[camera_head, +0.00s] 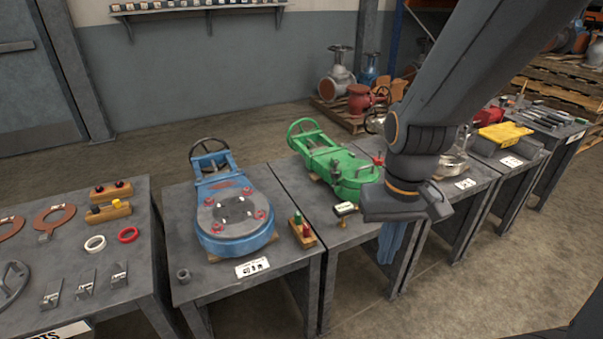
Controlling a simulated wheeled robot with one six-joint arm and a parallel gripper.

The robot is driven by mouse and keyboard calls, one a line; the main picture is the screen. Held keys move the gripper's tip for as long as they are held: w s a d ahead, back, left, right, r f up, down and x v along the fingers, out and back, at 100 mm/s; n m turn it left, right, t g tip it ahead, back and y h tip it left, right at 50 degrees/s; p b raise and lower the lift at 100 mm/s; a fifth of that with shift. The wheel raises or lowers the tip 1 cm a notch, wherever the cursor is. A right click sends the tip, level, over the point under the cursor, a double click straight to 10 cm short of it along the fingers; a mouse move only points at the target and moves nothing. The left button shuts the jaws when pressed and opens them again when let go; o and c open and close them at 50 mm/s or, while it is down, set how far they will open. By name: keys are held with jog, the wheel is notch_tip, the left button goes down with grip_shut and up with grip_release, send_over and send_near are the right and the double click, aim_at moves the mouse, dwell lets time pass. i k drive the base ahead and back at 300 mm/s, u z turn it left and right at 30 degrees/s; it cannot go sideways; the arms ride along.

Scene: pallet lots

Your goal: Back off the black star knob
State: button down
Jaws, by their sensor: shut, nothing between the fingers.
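The green valve (345,172) lies on the middle bench. A small dark upright part (335,168) and a red knob (378,160) stand on it. I cannot tell whether the dark part is the black star knob; no star shape is clear. A small black piece with a pale top (345,209) stands on a brass stem at the bench front. My gripper (398,208) is just right of the green valve's near end, apart from the dark part. It is shut and empty; its fingertips are hard to make out. My arm hides part of the bench behind it.
A blue valve (236,213) lies on the bench to the left, beside a wooden block (302,232) with green and red knobs. The left bench holds rings, plates and knob blocks (110,191). A blue cloth (390,243) hangs below my gripper. Front floor is clear.

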aim_at(333, 175)
jog(key=u, duration=1.85)
jog(key=i, duration=0.7)
jog(key=z, duration=2.35)
jog(key=i, duration=0.5)
jog(key=u, duration=0.1)
